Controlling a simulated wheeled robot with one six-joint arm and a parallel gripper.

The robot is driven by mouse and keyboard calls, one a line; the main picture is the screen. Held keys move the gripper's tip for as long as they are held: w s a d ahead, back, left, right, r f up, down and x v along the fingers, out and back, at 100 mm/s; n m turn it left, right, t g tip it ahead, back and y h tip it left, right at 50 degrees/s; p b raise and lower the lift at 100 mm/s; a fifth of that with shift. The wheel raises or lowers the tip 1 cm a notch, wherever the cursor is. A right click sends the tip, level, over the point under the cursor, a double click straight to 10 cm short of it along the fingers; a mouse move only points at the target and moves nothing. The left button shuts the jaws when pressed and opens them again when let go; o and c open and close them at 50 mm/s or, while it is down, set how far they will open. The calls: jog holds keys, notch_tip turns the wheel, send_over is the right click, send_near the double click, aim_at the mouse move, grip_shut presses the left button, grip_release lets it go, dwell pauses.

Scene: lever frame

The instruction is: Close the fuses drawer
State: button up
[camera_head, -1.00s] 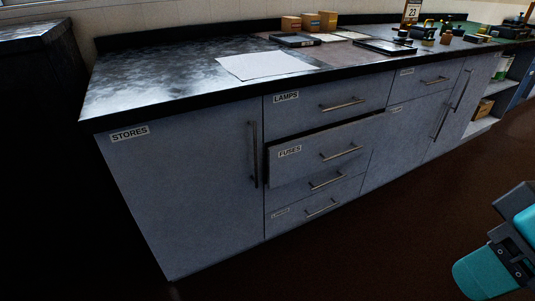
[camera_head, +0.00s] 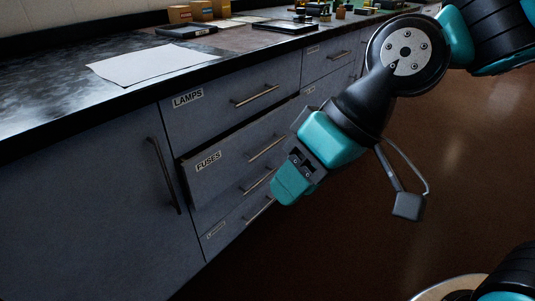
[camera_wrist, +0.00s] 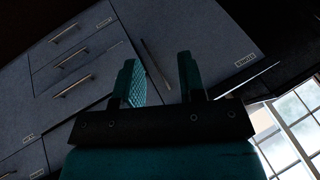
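The fuses drawer (camera_head: 228,163), a grey front with a FUSES label and a bar handle (camera_head: 266,147), stands partly out of the cabinet in the head view. A dark gap shows along its top, under the lamps drawer (camera_head: 215,100). My gripper (camera_head: 287,190) is in front of the drawer stack, to the right of the FUSES label and below its handle, with free space seemingly between. In the wrist view my gripper (camera_wrist: 158,72) is open, with nothing between its teal fingers. Several drawer fronts with bar handles show at the left there; I cannot tell which is the fuses drawer.
The stores door (camera_wrist: 205,50) with its long handle is beside the drawers. The worktop (camera_head: 60,115) above carries a white sheet (camera_head: 150,64), boxes and small devices. Brown floor (camera_head: 340,240) to the right of the cabinet is clear.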

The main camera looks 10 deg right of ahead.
jog(key=w+a+f+m+t+y+b, duration=0.2)
jog(key=w+a+f+y+b, duration=0.1)
jog(key=w+f+b, duration=0.5)
jog(key=m+t+h+b, duration=0.4)
jog(key=m+t+b, duration=1.4)
jog(key=b, duration=0.8)
send_near(269, 148)
jog(key=shift+w+a+r+m+g+h+p, duration=0.15)
jog(key=shift+w+a+r+m+g+p, duration=0.25)
jog(key=shift+w+p, duration=1.4)
jog(key=shift+w+a+r+m+g+h+p, duration=0.2)
jog(key=shift+w+a+r+m+p, duration=0.3)
jog(key=shift+w+p, duration=1.25)
jog(key=shift+w+a+r+m+g+h+p, duration=0.25)
jog(key=shift+w+r+p, duration=0.3)
jog(key=shift+w+p, duration=1.2)
jog(key=shift+s+p, duration=0.5)
grip_shut()
